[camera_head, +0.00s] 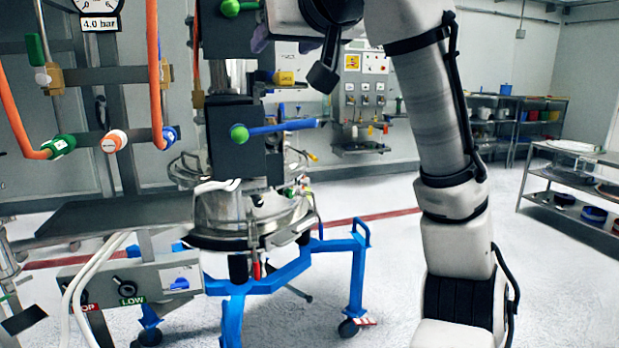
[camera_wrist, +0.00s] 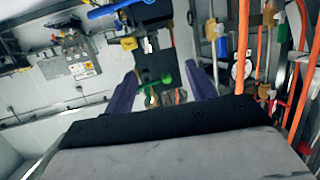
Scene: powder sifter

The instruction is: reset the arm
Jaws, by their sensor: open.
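My arm (camera_head: 420,85) rises on the right of the head view and bends left along the top edge. My gripper shows in the wrist view (camera_wrist: 163,82) as two dark purple fingers spread wide apart, with nothing held between them. Beyond the gap are a dark block and a green knob (camera_wrist: 166,79), apart from the fingers as far as I can tell. In the head view the gripper is mostly cut off or hidden near the dark valve blocks at top centre.
A steel sifter vessel (camera_head: 240,212) stands on a blue wheeled frame (camera_head: 357,270). A blue-handled valve (camera_head: 280,128) juts right. Orange hoses (camera_head: 157,70), a gauge and a control box (camera_head: 150,283) are at left. A wall panel (camera_head: 365,95) and shelves (camera_head: 575,178) stand behind. Floor at right is clear.

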